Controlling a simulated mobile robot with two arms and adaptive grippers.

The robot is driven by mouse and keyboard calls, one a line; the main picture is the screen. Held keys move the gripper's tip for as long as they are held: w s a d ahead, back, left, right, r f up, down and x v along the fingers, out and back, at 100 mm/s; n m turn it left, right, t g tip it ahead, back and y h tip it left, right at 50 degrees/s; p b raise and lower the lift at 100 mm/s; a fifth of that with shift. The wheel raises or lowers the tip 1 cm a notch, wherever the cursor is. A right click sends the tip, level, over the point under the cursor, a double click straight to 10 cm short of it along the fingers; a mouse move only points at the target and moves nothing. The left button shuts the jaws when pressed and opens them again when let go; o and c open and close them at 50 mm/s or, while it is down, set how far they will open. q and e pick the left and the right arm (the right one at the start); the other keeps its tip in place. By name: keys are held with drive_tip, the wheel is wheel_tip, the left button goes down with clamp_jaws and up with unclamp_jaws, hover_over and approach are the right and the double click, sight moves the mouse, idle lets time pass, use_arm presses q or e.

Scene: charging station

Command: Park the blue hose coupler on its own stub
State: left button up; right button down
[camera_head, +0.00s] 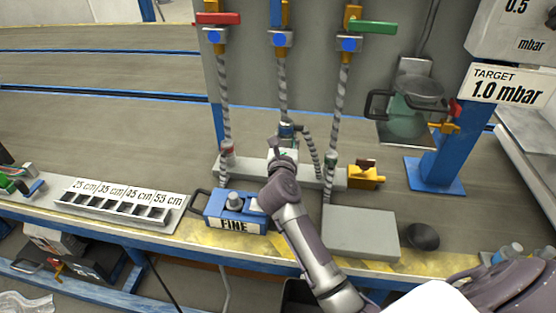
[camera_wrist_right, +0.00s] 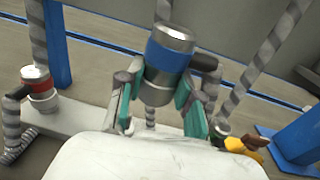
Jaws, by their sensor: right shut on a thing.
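The blue hose coupler (camera_head: 286,129), a metal cylinder with a blue band, is at the middle of the white manifold bar (camera_head: 245,168). It also shows upright but slightly tilted in the right wrist view (camera_wrist_right: 169,56). My right gripper (camera_head: 284,149) has its teal-padded fingers (camera_wrist_right: 160,88) shut on the coupler from both sides. A grey striped hose rises from the coupler. Its own stub is hidden behind my gripper and arm, so I cannot tell whether the coupler touches it. My left gripper is out of view.
A red-banded coupler (camera_head: 227,151) stands left on the bar, a green one (camera_head: 331,161) right, both with hoses. A short grey hose curves close at the right of my gripper. A blue FINE box (camera_head: 235,209), grey block (camera_head: 361,231) and yellow fitting (camera_head: 366,177) stand nearby.

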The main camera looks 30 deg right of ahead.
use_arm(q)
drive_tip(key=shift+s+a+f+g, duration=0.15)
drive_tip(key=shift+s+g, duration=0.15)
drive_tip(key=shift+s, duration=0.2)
use_arm(e)
drive_tip(key=shift+m+g+h, duration=0.5)
drive_tip(key=shift+h, duration=0.1)
drive_tip(key=shift+w+a+f, duration=0.1)
drive_tip(key=shift+w+f, duration=0.1)
drive_tip(key=shift+w, duration=0.95)
drive_tip(key=shift+w+f, duration=0.2)
drive_tip(key=shift+w, duration=0.9)
use_arm(q)
drive_tip(key=shift+p, duration=0.3)
use_arm(e)
wheel_tip(320, 180, down, 5)
drive_tip(key=b, duration=0.3)
drive_tip(key=shift+s+r+b, duration=0.1)
drive_tip(key=shift+b, duration=0.3)
drive_tip(key=shift+f+b, duration=0.45)
drive_tip(key=shift+f, duration=0.05)
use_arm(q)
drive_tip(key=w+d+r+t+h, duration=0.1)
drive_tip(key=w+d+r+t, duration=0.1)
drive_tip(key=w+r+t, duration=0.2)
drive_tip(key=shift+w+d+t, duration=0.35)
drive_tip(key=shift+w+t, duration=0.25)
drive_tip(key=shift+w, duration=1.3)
use_arm(e)
drive_tip(key=shift+f, duration=0.1)
